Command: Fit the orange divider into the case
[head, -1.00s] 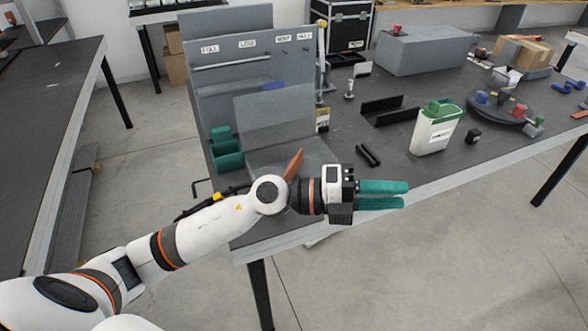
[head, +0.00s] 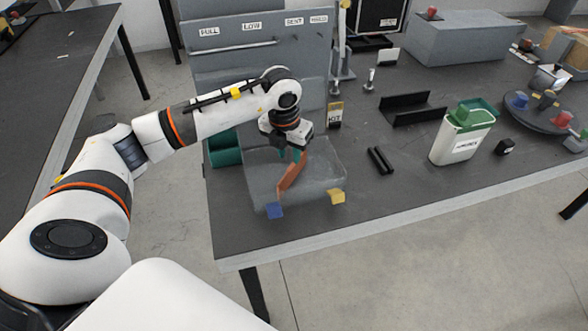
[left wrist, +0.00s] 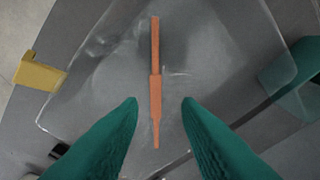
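The clear case (head: 322,193) sits at the table's near left, with a blue latch (head: 275,210) and a yellow latch (head: 336,196) at its front. The orange divider (head: 291,176) shows within the case outline, leaning in the head view. In the left wrist view the divider (left wrist: 155,85) is a thin, nearly edge-on strip inside the case's rounded outline. I cannot tell whether it is seated. My left gripper (head: 291,156) points down above it. Its green fingers (left wrist: 160,103) are apart, one each side of the divider, with visible gaps. My right gripper is not in view.
A grey labelled panel (head: 235,62) stands behind the case, with a green bin (head: 223,150) at its left. Black bars (head: 380,160), a black bracket (head: 412,112) and a white container with a green lid (head: 462,140) lie to the right. The table's front edge is close.

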